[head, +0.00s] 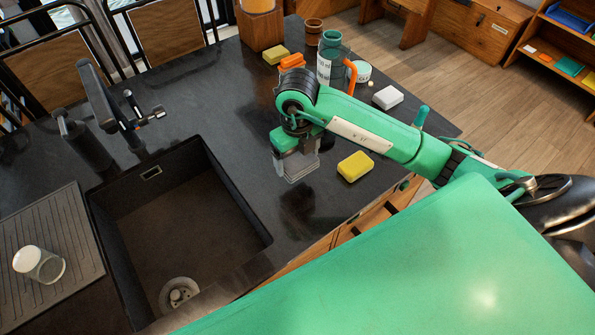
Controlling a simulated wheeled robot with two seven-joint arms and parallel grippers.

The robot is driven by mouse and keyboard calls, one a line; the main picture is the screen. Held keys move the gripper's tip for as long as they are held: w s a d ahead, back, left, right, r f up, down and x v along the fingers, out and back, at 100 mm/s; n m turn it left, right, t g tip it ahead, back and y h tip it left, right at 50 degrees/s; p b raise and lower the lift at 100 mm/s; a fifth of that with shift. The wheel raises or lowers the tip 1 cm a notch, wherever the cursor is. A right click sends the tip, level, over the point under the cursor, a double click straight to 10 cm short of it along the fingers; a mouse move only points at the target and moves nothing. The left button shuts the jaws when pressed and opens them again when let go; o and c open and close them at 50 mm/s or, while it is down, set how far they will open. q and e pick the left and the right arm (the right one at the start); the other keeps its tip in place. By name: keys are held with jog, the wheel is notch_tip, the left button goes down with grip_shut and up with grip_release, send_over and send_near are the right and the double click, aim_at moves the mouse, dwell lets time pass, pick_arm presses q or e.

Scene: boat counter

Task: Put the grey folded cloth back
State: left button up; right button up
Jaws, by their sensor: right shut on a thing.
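My right gripper (298,168) hangs above the dark counter, to the right of the sink, pointing down. It is shut on a flat grey thing between its fingers, which looks like the grey folded cloth (299,171). The fingers and the cloth are hard to tell apart, and the wrist hides part of them from above. A dark reflection lies on the counter below. My left gripper is not in view.
A yellow block (355,166) lies right of the gripper, near the counter's front edge. Behind my arm are a green bottle (330,58), a white block (387,97) and another yellow block (276,54).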

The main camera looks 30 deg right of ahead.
aim_at(298, 182)
notch_tip(298, 182, down, 6)
jog(key=shift+f+p, duration=0.2)
jog(key=shift+p, duration=0.55)
jog(key=shift+f, duration=0.35)
jog(key=shift+f, duration=0.15)
jog(key=o, duration=0.8)
